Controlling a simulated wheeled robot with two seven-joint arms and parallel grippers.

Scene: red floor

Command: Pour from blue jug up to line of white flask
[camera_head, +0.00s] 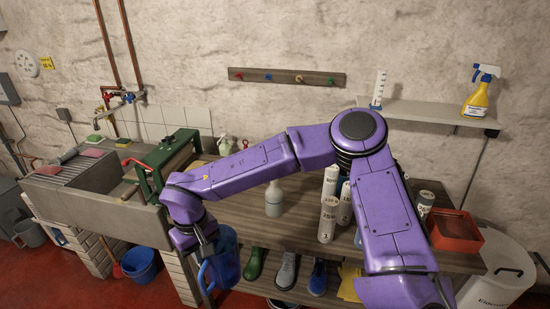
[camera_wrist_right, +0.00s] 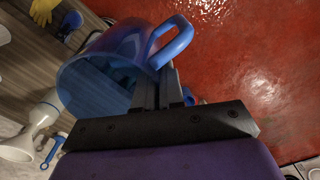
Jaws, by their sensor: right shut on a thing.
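The blue jug (camera_head: 228,262) hangs at the front of the bench, left of centre in the head view. My left gripper is out of view.
Several labelled white cylinders (camera_head: 328,222) stand right of the pale vessel, partly behind my right arm. A green press (camera_head: 160,165) is at the bench's left end by the sink. A red tray (camera_head: 455,232) sits at the right.

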